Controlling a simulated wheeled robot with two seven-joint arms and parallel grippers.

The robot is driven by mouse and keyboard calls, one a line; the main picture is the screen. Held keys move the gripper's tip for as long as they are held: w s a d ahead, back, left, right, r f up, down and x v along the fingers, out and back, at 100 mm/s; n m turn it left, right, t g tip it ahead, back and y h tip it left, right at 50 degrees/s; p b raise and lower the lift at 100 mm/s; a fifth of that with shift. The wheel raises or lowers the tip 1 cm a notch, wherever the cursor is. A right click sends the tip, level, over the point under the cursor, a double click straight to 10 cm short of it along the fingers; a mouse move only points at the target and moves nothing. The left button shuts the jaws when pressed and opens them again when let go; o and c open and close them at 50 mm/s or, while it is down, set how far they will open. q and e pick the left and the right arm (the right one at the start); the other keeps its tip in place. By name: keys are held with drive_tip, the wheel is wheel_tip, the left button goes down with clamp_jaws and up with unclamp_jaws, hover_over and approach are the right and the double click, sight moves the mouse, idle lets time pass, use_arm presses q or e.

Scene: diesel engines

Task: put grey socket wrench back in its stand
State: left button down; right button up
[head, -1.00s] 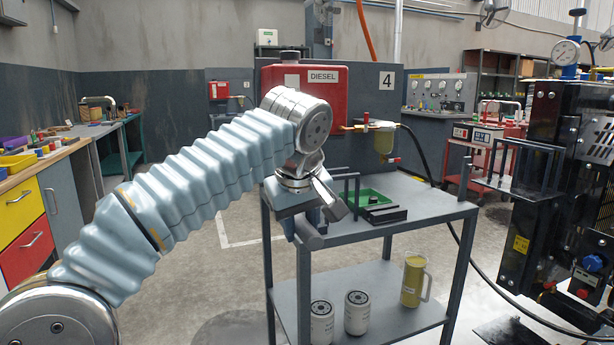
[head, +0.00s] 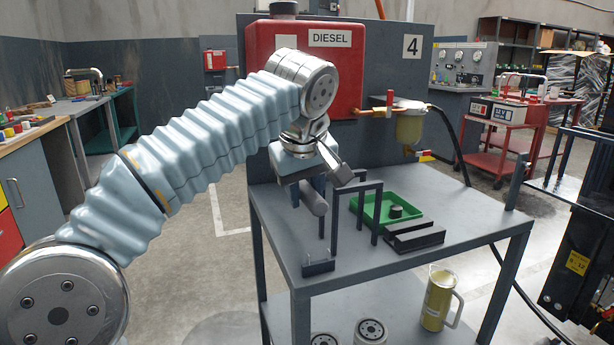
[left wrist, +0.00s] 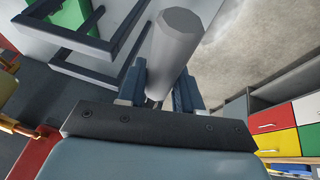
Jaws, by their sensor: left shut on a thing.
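The grey socket wrench (head: 314,198) shows as a thick grey cylinder hanging tilted below my left gripper (head: 304,182). In the left wrist view the wrench (left wrist: 176,42) sticks out from between the two blue-grey fingers of the left gripper (left wrist: 160,92), which are shut on it. The stand (head: 357,188), a dark frame of uprights and bars, is on the near left part of the cart top. The wrench is beside its left part in the head view; I cannot tell the gap. The frame also shows in the left wrist view (left wrist: 75,38). My right gripper is not in view.
The grey cart (head: 440,245) carries a green tray (head: 372,212) and a dark block (head: 414,236) right of the stand. Filters (head: 370,331) and a yellow jug (head: 437,298) are on its lower shelf. A red diesel tank (head: 345,85) stands behind.

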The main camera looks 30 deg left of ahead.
use_arm(q)
drive_tip(key=shift+w+a+f, duration=0.15)
drive_tip(key=shift+w, duration=0.1)
drive_tip(key=shift+f, duration=0.7)
wheel_tip(320, 180, down, 5)
drive_tip(key=b, duration=0.4)
drive_tip(key=shift+f+b, duration=0.25)
drive_tip(key=shift+b, duration=0.25)
drive_tip(key=shift+s+f+b, duration=0.1)
drive_tip(key=shift+f+b, duration=0.4)
drive_tip(key=shift+f, duration=0.25)
idle(0.3)
drive_tip(key=shift+c, duration=2.2)
unclamp_jaws()
